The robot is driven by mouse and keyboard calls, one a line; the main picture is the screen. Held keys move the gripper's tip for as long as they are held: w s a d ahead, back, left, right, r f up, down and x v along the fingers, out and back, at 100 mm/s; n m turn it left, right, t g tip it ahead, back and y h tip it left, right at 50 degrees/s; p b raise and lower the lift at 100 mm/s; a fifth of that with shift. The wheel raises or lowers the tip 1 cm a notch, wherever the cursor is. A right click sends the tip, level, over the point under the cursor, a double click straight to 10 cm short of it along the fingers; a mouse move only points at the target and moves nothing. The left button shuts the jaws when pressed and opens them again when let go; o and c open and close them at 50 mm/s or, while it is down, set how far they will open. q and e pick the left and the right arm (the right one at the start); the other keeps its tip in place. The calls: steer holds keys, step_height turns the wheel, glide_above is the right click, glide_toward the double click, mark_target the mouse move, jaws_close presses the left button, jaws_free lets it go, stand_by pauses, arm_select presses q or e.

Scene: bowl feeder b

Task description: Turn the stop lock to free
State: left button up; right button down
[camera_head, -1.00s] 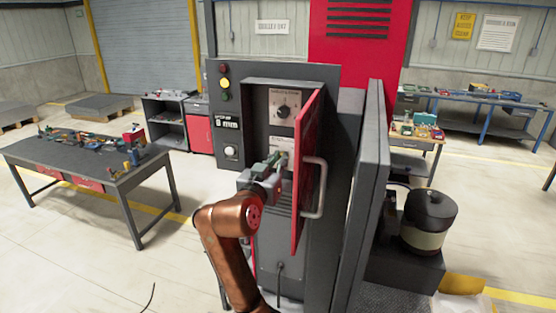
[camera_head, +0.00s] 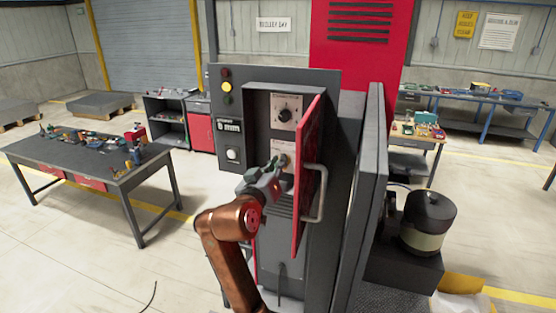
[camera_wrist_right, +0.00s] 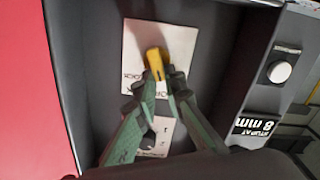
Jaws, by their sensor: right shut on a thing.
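The stop lock shows as a yellow knob (camera_wrist_right: 155,62) on a white label plate in the right wrist view. The plate's print is partly covered, so I cannot read the lock's position. My right gripper (camera_wrist_right: 163,82) has green fingers closed on the knob's near end. In the head view, my right gripper (camera_head: 275,166) reaches into the cabinet recess below the dial, and it mostly hides the lock there. My left gripper is not in view.
The red cabinet door (camera_head: 308,175) stands open just right of my gripper, with a grey handle (camera_head: 316,192). A black dial (camera_head: 284,115) sits above on the panel. A display (camera_head: 229,127) reads 8 mm, above a white button (camera_head: 232,154). A tool table (camera_head: 85,152) stands at left.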

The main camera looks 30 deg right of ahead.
steer(key=shift+w+a+n+p, duration=0.1)
steer(key=shift+n+p, duration=0.5)
steer(key=shift+n, duration=0.45)
steer(key=shift+w+a+n+p, duration=0.1)
steer(key=shift+n+p, duration=0.45)
steer(key=shift+n, duration=0.5)
steer(key=c, duration=2)
jaws_free()
steer(key=shift+d+f, duration=0.15)
steer(key=v, duration=1.2)
steer(key=shift+w, duration=0.1)
